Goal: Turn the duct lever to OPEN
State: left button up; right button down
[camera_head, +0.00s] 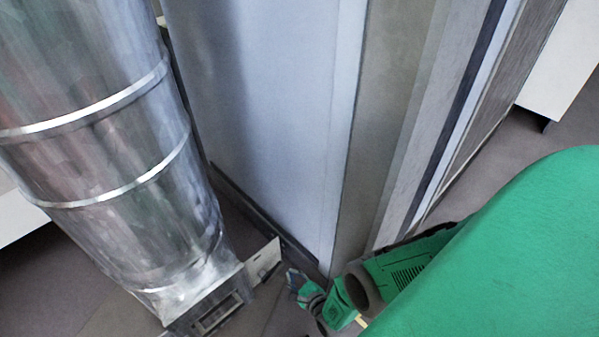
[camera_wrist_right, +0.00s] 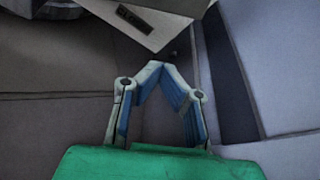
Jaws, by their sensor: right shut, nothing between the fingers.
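The silver duct (camera_head: 120,190) stands at the left in the head view, with bright bands around it. At its foot is a metal frame with a slot (camera_head: 215,315). A pale plate (camera_head: 262,262) sticks out to the right from it. I cannot make out a lever handle clearly. My left gripper is not in view.
A tall pale-blue cabinet wall (camera_head: 265,110) stands behind and right of the duct, with grey and dark strips (camera_head: 400,130) at its right. The dark floor (camera_head: 60,280) shows at lower left. A white block (camera_head: 560,65) is at upper right.

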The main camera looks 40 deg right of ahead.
aim_at(273, 272)
jog(key=r, duration=0.1)
jog(key=w+a+r, duration=0.1)
jog(key=a+r, duration=0.1)
jog(key=shift+w, duration=0.25)
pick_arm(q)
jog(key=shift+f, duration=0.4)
pick_arm(e)
jog(key=shift+r, duration=0.1)
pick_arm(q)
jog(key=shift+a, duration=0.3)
pick_arm(e)
jog(key=shift+a, duration=0.15)
